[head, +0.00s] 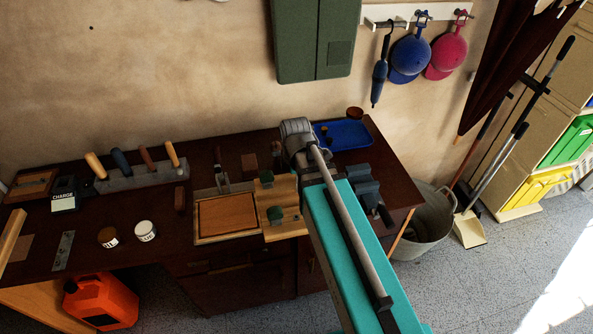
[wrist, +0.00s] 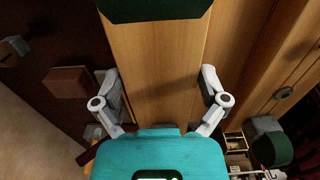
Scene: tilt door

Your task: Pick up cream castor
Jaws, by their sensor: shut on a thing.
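I cannot make out anything that is clearly a cream castor in either view. My gripper (wrist: 162,94) shows in the wrist view with its two grey fingers set wide, one at each side of a light wooden panel (wrist: 158,70). The fingers appear to be closed on the panel's two edges. A dark green knob (wrist: 155,10) cuts across the top of that view. In the head view light wooden panels (head: 285,190) with green knobs lie on the bench beside a framed wooden board (head: 228,215). My arm hides part of this area and my fingertips.
The dark workbench (head: 215,165) holds a white-lidded tin (head: 145,231), a brown-lidded tin (head: 108,237), a rack of handled tools (head: 140,178) and a blue tray (head: 345,135). A metal tub (head: 425,225) stands right of the bench. An orange can (head: 100,300) stands at lower left.

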